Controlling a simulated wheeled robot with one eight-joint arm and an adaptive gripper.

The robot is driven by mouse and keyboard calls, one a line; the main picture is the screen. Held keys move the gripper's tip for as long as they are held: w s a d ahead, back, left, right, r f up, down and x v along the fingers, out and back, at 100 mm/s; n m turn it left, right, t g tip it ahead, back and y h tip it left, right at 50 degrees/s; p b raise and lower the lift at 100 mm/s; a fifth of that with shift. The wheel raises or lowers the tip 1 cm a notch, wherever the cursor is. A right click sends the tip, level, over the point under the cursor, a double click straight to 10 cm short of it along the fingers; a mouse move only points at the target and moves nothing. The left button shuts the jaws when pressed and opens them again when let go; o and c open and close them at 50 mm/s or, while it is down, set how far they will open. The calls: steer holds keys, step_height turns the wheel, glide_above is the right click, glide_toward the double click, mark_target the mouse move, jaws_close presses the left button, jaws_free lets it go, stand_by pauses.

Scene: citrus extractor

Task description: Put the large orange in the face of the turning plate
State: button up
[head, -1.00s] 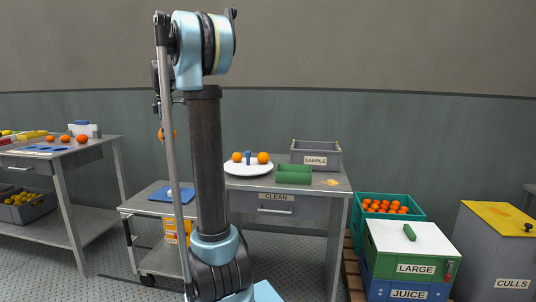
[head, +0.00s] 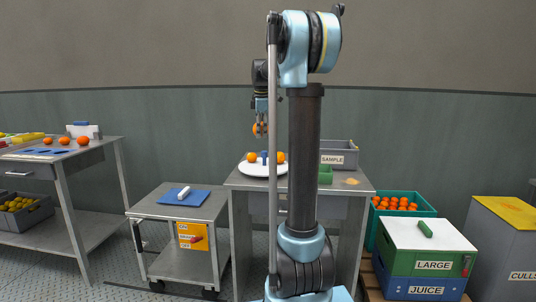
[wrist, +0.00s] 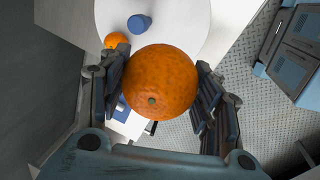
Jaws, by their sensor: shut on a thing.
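My gripper (head: 261,130) is shut on a large orange (wrist: 160,82), with fingers on both sides of it in the wrist view. The wrist view shows the plate (wrist: 180,28), the blue peg (wrist: 139,23) and one orange (wrist: 116,40) beyond the held one. My arm hides part of the plate's table in the head view.
A low cart (head: 155,208) with a blue mat (head: 184,195) is at left. Crates of oranges (head: 400,202) and LARGE and JUICE boxes are at right.

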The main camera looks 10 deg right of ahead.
steer(key=shift+d, duration=0.2)
steer(key=shift+f, duration=0.1)
glide_above(262, 170)
steer(key=s+x, duration=0.2)
steer(key=x, duration=0.8)
steer(key=shift+s+a+f, duration=0.15)
steer(key=shift+s+f, duration=0.15)
steer(key=shift+s, duration=0.05)
steer(key=shift+s+f, duration=0.15)
steer(key=shift+f, duration=1.3)
steer(key=shift+s+x, duration=0.15)
steer(key=shift+x, duration=0.55)
steer(key=shift+s+x, duration=0.15)
steer(key=shift+x, duration=0.6)
